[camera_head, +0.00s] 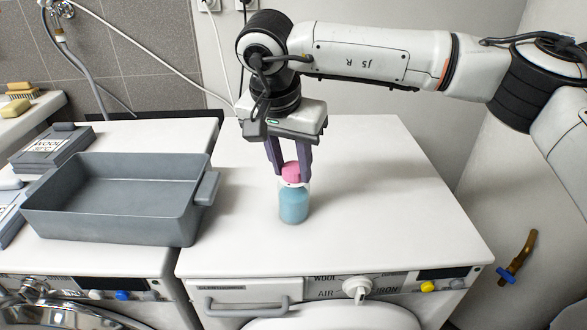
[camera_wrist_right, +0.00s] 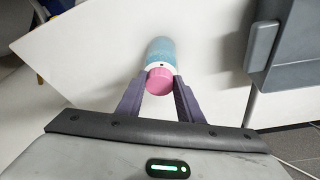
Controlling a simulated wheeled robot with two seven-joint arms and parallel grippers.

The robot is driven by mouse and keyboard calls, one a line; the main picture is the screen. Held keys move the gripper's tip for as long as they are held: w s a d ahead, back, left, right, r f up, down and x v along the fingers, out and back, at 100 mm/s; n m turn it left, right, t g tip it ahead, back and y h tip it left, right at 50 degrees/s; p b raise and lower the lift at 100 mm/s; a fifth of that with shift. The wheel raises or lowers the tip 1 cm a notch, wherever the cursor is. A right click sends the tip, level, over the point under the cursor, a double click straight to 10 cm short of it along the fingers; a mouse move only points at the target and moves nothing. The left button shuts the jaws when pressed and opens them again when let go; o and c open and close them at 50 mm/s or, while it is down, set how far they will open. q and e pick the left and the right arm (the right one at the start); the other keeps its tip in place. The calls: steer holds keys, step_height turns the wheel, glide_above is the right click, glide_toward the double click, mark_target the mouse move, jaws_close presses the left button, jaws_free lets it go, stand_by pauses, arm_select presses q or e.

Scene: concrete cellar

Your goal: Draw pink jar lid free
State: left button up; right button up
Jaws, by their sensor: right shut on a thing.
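A jar (camera_head: 294,203) with blue contents stands upright on the white machine top in the head view. Its pink lid (camera_head: 292,172) sits on the jar's mouth, with a pale collar just below it. My right gripper (camera_head: 288,172) points down from above and is shut on the pink lid, one purple finger on each side. In the right wrist view the pink lid (camera_wrist_right: 160,80) lies between the fingertips (camera_wrist_right: 161,84), with the blue jar (camera_wrist_right: 161,52) beyond it. My left gripper is in neither view.
A grey bin (camera_head: 120,205) with a side handle stands left of the jar on the neighbouring machine. Grey boxes (camera_head: 52,145) lie behind it at the left. The machine top (camera_head: 400,205) right of the jar is clear. A wall is behind.

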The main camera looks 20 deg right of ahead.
mark_target(291, 170)
steer(key=o, duration=0.4)
steer(key=shift+c, duration=0.2)
steer(key=c, duration=0.4)
steer(key=shift+o, duration=0.2)
steer(key=shift+r+p, duration=1)
steer(key=shift+r, duration=0.3)
steer(key=shift+r+p, duration=1.55)
steer(key=shift+r, duration=0.45)
